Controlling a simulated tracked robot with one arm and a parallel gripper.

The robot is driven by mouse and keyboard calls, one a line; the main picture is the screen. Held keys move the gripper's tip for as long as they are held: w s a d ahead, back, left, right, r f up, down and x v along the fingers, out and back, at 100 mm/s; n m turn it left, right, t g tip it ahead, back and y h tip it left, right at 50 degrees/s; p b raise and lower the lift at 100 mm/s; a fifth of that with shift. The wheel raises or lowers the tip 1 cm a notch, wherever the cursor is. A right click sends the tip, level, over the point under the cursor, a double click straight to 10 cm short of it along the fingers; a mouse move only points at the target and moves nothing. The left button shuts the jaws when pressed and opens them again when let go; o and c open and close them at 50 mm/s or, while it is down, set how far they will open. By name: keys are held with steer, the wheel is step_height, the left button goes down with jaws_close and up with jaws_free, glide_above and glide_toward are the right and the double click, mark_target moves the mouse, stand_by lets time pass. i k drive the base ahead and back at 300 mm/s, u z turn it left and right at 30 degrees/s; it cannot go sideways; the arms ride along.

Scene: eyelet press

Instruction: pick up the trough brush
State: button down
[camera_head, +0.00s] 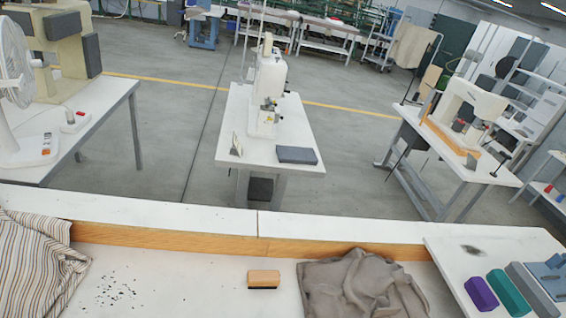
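The trough brush (263,277) appears to be the small block with a light wooden top and a dark underside. It lies on the white trough surface at the lower middle, just left of a crumpled grey-brown cloth (362,287). A small gap seems to separate brush and cloth. Nothing covers the brush. My gripper does not show in this view.
A wooden-faced ledge (160,236) runs behind the brush. Dark specks (117,288) and striped fabric (35,262) lie left. At right, a white board (455,250) carries purple (481,293), green (509,292) and grey blocks.

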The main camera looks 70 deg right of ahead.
mark_target(256, 279)
steer(key=z, duration=0.05)
steer(key=k, duration=0.45)
steer(key=z, duration=1.65)
steer(key=k, duration=0.3)
steer(key=u, duration=0.3)
